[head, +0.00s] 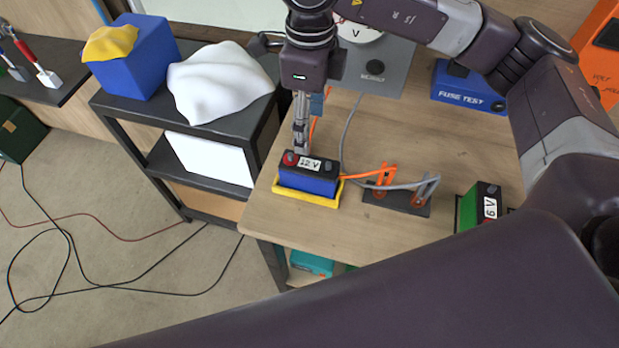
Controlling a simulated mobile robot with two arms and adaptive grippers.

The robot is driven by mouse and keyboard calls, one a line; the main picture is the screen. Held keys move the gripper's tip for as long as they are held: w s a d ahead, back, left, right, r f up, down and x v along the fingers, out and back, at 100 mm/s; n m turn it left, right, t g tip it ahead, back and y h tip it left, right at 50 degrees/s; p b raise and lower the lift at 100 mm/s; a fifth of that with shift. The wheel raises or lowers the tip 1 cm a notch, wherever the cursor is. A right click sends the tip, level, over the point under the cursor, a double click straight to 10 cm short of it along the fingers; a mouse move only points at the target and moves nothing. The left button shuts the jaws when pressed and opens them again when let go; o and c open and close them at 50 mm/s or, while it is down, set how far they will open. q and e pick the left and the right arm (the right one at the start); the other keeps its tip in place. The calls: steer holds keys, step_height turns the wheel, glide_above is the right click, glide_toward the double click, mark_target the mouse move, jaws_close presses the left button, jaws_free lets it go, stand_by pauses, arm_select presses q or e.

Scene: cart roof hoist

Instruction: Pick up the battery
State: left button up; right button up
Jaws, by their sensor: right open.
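A 12 V battery (308,184), blue with a black top and a red cap, sits in a yellow tray (306,197) at the table's left front. A second battery, green and marked 6 V (468,210), stands at the right and is partly hidden by my arm. My right gripper (302,149) points down at the far edge of the 12 V battery's top. It is open, seen edge-on; I cannot tell whether its fingers touch the battery. My left gripper is not in view.
Orange and grey leads run to a dark clip block (396,201) right of the battery. A grey meter (375,70) and a blue fuse test box (462,90) stand behind. Left is a black cart (135,112) carrying a blue box (142,65) and white cloth (220,85).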

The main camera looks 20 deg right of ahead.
mark_target(309, 163)
steer(key=f+b, duration=0.2)
steer(key=f, duration=0.1)
steer(key=shift+w+f, duration=0.2)
steer(key=shift+f, duration=0.1)
step_height(309, 163, down, 3)
steer(key=b, duration=0.3)
steer(key=shift+w, duration=0.15)
steer(key=shift+f, duration=0.25)
steer(key=f+p, duration=0.1)
steer(key=f, duration=0.2)
steer(key=f+p, duration=0.2)
steer(key=f, duration=0.1)
steer(key=shift+s+f, duration=0.2)
steer(key=shift+f, duration=0.55)
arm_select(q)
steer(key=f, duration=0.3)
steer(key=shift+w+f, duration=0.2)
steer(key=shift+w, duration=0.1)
arm_select(e)
steer(key=shift+c, duration=0.4)
jaws_close()
steer(key=shift+w+r, duration=0.15)
steer(key=shift+w, duration=0.05)
